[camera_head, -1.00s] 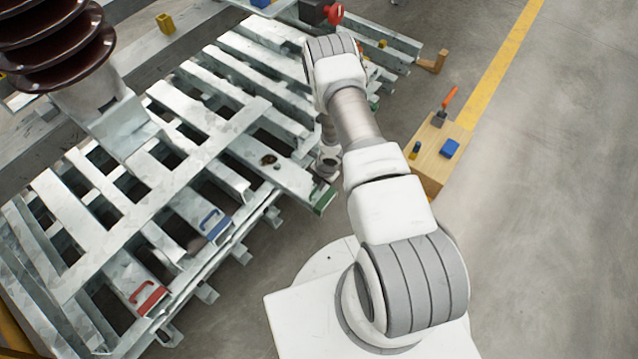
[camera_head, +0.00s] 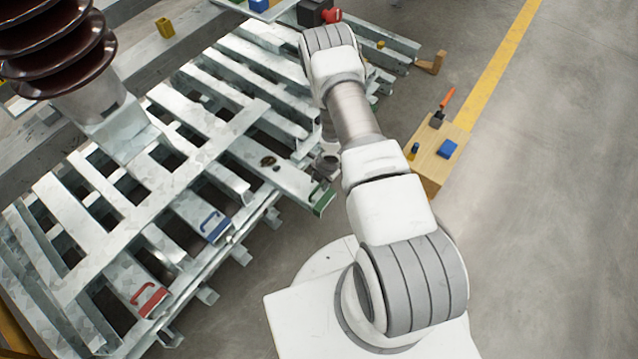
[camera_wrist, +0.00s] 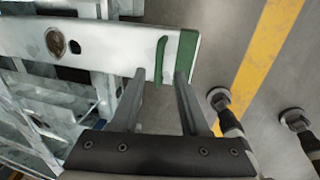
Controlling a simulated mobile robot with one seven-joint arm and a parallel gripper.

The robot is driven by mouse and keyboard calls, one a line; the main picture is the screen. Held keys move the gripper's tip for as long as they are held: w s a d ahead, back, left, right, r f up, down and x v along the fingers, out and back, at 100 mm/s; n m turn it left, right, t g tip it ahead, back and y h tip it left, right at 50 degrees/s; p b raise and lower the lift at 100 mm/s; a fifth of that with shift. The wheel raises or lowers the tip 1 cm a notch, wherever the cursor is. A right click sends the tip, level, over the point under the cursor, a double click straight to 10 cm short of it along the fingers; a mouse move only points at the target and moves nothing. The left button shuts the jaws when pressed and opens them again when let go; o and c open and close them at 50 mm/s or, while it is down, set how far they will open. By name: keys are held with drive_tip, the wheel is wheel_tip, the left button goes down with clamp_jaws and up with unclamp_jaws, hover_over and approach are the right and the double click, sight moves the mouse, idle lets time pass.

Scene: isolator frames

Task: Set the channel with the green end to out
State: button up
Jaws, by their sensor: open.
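The channel with the green end (camera_head: 290,184) is a galvanised steel bar in the slatted frame, its green end (camera_head: 322,203) at the right edge. In the wrist view, the channel (camera_wrist: 110,38) lies across the top, with a round hole and a dark slot. Its green handle (camera_wrist: 162,50) is beside the green end band (camera_wrist: 188,50). My gripper (camera_wrist: 161,76) is open. Its fingers appear on either side of the handle's lower part in the picture; I cannot tell whether they touch it. In the head view my arm partly hides the gripper.
Channels with a blue end (camera_head: 214,228) and a red end (camera_head: 150,300) lie to the left. A brown ribbed insulator (camera_head: 55,50) stands at upper left. A wooden box (camera_head: 440,155) with a screwdriver and blue block stands right of my arm. Floor at far right is clear.

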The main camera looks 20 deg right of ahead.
wheel_tip(320, 180, up, 14)
drive_tip(key=s+d+p, duration=0.1)
drive_tip(key=s+p, duration=0.1)
drive_tip(key=p, duration=0.2)
drive_tip(key=shift+s+d, duration=0.25)
drive_tip(key=shift+d, duration=0.1)
drive_tip(key=shift+r, duration=0.15)
drive_tip(key=w+d+r+m+t+h, duration=0.1)
drive_tip(key=w+r+m, duration=0.2)
drive_tip(key=r, duration=0.5)
drive_tip(key=w+d+r+m+t+h, duration=0.1)
drive_tip(key=w+d+r+m, duration=0.15)
drive_tip(key=r, duration=0.55)
wheel_tip(320, 180, up, 16)
drive_tip(key=m+h, duration=0.2)
drive_tip(key=m, duration=0.4)
drive_tip(key=s+a+r+m+t, duration=0.1)
drive_tip(key=s+a+r+m, duration=0.3)
drive_tip(key=s+r+m, duration=0.55)
drive_tip(key=s+a+r+m+y, duration=0.1)
drive_tip(key=s+a+r+m, duration=0.1)
drive_tip(key=s+a+r, duration=0.4)
drive_tip(key=s+a+r+m+y, duration=0.15)
drive_tip(key=s+r, duration=0.25)
drive_tip(key=s, duration=0.4)
wheel_tip(320, 180, up, 17)
drive_tip(key=p, duration=1.7)
drive_tip(key=shift+s+d+f+t, duration=0.15)
drive_tip(key=shift+s+f+t, duration=0.05)
drive_tip(key=shift+s+t, duration=0.2)
